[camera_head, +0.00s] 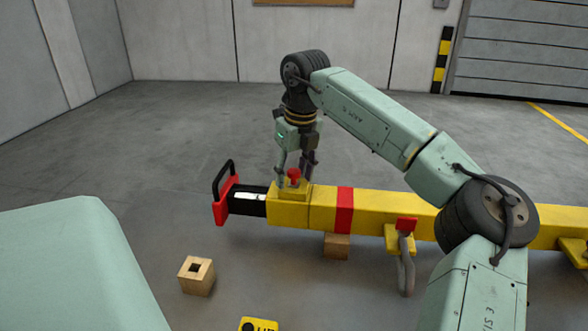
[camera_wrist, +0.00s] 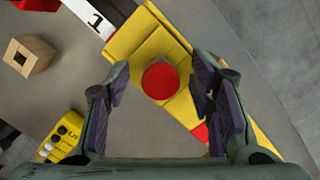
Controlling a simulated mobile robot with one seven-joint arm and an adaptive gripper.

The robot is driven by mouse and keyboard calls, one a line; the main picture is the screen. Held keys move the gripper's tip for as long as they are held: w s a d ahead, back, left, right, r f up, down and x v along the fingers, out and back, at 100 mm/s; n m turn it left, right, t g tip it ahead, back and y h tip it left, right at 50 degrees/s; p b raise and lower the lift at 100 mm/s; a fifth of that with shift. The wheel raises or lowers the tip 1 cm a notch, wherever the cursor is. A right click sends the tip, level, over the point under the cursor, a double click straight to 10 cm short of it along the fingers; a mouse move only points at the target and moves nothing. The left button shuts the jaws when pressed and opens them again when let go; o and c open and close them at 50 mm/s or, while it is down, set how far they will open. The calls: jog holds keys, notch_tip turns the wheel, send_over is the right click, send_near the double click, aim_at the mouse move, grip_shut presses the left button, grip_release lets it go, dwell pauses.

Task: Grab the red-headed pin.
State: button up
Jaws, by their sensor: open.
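The red-headed pin (camera_head: 293,174) stands upright in the top of a yellow beam (camera_head: 375,207), near the beam's left end. In the wrist view its round red head (camera_wrist: 160,80) lies between my two fingers. My gripper (camera_head: 296,178) points down over the beam with its fingers spread on either side of the pin head. In the wrist view my gripper (camera_wrist: 164,88) is open, with a gap between each finger pad and the head. The pin's shaft is mostly hidden.
A black bar with a red plate (camera_head: 221,200) and black handle extends from the beam's left end. A wooden block with a square hole (camera_head: 196,275) is on the floor. A yellow box (camera_wrist: 62,132) sits nearby. A grey hook (camera_head: 405,265) hangs from the beam.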

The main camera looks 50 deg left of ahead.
grip_shut()
dwell(0.6)
